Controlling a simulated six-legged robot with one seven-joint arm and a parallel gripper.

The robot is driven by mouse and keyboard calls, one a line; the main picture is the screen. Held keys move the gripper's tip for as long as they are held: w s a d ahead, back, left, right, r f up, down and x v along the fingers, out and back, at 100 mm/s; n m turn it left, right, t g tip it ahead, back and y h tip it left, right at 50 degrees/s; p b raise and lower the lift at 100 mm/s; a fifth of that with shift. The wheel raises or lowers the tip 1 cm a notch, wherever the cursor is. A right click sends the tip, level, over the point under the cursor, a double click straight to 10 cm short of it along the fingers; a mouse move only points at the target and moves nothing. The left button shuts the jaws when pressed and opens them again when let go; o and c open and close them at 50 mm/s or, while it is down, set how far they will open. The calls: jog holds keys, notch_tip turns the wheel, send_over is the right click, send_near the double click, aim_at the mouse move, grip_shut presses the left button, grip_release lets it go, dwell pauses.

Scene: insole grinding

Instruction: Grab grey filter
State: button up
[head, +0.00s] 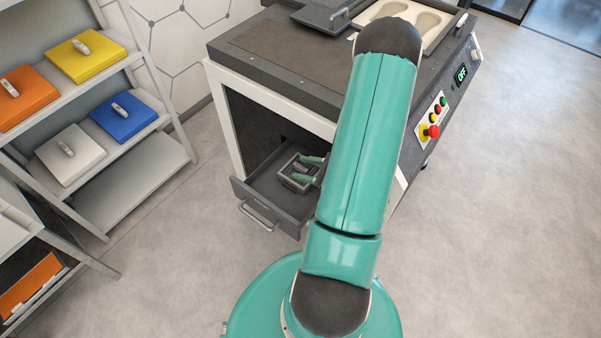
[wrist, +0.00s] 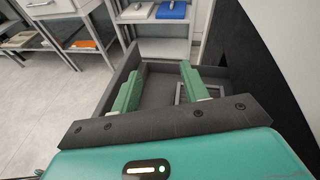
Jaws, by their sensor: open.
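My gripper (head: 307,169) is open inside the pulled-out drawer (head: 262,207) of the machine. Its two green fingers stand apart in the wrist view (wrist: 160,86). A small dark grey item with a light rim (head: 288,181) lies in the drawer at the fingers; its rim shows beside the right finger in the wrist view (wrist: 181,92). I cannot tell whether the fingers touch it, and they partly hide it. A light grey box-shaped piece with a handle (head: 70,157) lies on the shelf at the left, well away from my gripper.
The shelf rack (head: 150,186) also holds orange (head: 28,100), yellow (head: 88,62) and blue (head: 124,122) pieces. The grinding machine (head: 270,62) stands over the drawer; its display reads OFF. The drawer walls surround my fingers closely. Floor right of the machine is clear.

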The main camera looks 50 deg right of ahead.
jog(key=s+d+f+m+h, duration=0.5)
jog(key=s+f+m+h, duration=0.1)
jog(key=s+f, duration=0.25)
send_near(302, 167)
jog(key=shift+w+d+f, duration=0.25)
jog(key=shift+w+f, duration=0.55)
jog(key=shift+w, duration=0.3)
jog(key=x, duration=0.5)
jog(key=shift+w+a+r, duration=0.1)
jog(key=shift+w+r, duration=0.15)
jog(key=shift+w, duration=0.15)
jog(key=shift+c, duration=0.5)
grip_shut()
